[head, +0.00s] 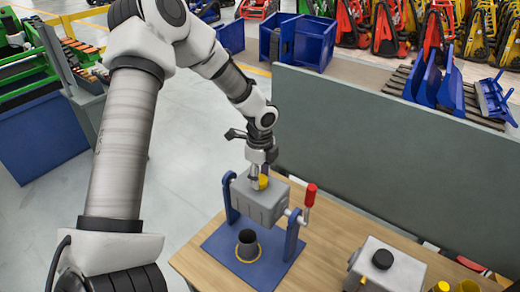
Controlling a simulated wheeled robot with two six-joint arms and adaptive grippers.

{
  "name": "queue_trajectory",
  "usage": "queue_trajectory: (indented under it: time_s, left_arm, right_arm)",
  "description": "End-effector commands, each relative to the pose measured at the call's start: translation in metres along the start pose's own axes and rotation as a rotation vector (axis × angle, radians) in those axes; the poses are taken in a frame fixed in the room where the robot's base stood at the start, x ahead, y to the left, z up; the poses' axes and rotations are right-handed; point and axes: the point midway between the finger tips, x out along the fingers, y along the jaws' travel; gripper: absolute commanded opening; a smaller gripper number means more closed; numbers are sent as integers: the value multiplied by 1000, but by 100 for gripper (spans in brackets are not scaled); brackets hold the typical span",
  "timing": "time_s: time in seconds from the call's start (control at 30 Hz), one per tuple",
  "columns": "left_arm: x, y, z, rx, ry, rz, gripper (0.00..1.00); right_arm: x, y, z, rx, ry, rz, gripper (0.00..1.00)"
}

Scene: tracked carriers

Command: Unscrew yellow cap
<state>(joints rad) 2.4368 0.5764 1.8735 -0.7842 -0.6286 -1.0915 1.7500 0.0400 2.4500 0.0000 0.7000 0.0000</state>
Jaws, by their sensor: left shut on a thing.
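The yellow cap (263,182) sits on top of a grey box-shaped part (262,206) held between two blue uprights on a blue base plate (218,237). My left gripper (258,183) points down from above with its fingertips at the cap, shut on it. The fingers hide part of the cap. A red-handled lever (309,195) stands at the right side of the holder. My right gripper is not in view.
A black cone-shaped piece (247,244) stands on the base plate. A second grey box with a black cap (383,259) and yellow pieces (441,286) are at the table's lower right. A grey-green panel (390,135) rises behind the table.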

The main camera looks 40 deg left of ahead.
Motion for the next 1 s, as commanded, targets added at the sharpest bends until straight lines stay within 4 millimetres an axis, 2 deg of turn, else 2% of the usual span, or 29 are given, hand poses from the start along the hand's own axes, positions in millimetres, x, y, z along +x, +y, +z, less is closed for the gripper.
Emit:
queue_trajectory:
  time_s: [0.3,0.4,0.7,0.77,1.0]
  left_arm:
    - [1,0,0,-666,0,1,14]
    - [1,0,0,-758,0,2,14]
    - [1,1,0,-806,-1,2,14]
    - [1,1,0,-895,-1,2,14]
    - [2,1,0,-1430,-1,2,14]
  right_arm:
    - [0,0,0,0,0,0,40]
    - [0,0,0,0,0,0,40]
    - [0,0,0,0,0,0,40]
    - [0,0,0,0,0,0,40]
    - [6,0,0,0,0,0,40]
